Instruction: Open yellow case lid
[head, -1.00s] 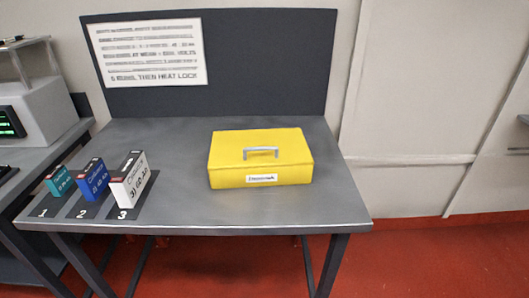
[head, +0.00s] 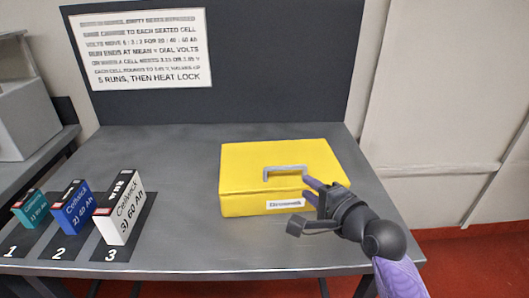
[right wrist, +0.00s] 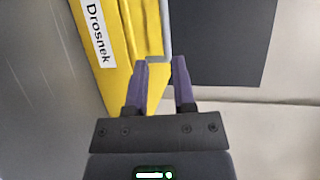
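The yellow case (head: 250,185) sits shut on the grey table, with a grey handle (head: 285,169) on its lid and a white label on its front. My right gripper (head: 308,188) is at the front right of the case, its fingers pointing toward the handle. Whether a finger touches the case I cannot tell. My left gripper is not in view.
Teal (head: 31,208), blue (head: 75,207) and white (head: 122,207) battery boxes stand on numbered dark mats at the table's left. A dark back panel (head: 270,60) with a white notice (head: 140,50) rises behind. The grey table (head: 185,170) is clear between boxes and case.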

